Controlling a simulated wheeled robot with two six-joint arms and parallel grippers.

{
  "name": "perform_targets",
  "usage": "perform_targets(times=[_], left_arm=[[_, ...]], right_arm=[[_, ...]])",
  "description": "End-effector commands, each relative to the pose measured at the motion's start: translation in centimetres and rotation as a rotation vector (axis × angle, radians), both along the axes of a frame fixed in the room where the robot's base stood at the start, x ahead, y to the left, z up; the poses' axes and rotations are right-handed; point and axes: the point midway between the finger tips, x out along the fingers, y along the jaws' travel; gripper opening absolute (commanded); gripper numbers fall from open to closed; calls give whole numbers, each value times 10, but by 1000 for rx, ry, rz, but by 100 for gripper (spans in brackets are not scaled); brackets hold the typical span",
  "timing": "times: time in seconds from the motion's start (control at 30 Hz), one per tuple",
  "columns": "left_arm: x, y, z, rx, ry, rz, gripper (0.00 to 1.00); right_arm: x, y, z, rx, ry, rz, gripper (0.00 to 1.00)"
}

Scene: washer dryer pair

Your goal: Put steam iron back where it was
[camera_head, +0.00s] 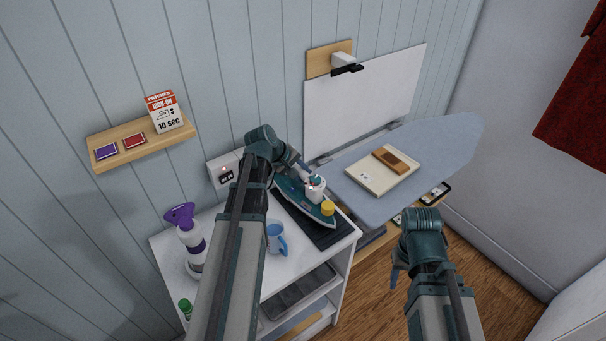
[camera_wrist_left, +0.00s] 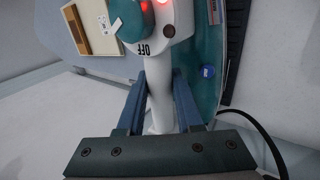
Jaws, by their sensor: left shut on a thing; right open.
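The teal and white steam iron (camera_head: 323,214) is over the dark mat (camera_head: 323,238) on the white cabinet top, its sole facing down. I cannot tell whether it rests on the mat or hovers just above it. My left gripper (camera_head: 312,180) is shut on the iron's white handle; in the left wrist view the gripper's fingers (camera_wrist_left: 158,105) stand on both sides of the handle, below the "OFF" mark of the iron (camera_wrist_left: 150,28). My right gripper (camera_head: 397,275) is open and empty, low in front of the ironing board, its fingertips partly hidden.
A blue mug (camera_head: 275,238) and a purple-topped spray bottle (camera_head: 190,238) stand on the cabinet top (camera_head: 262,275). The ironing board (camera_head: 440,145) holds a board with a brown block (camera_head: 390,160). A wall socket (camera_head: 226,172) and shelf (camera_head: 140,150) are behind.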

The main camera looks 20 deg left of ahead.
Motion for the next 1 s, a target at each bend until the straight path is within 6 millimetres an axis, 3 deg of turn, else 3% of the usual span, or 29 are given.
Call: perform_targets(times=[0.03,0.1,0.57,0.6,0.7,0.73,1.0], left_arm=[[0,0,-11,-2,-1,1,0],[0,0,-15,-2,-1,1,0],[0,0,-18,-2,-1,1,0],[0,0,-17,0,0,0,42],[0,0,-17,0,0,0,60],[0,0,-17,0,0,0,65],[0,0,-16,0,0,0,65]], right_arm=[[0,0,-12,0,0,0,50],[0,0,-16,0,0,0,50],[0,0,-18,0,0,0,50],[0,0,-17,0,0,0,50],[0,0,-17,0,0,0,50],[0,0,-17,0,0,0,50],[0,0,-16,0,0,0,50]])
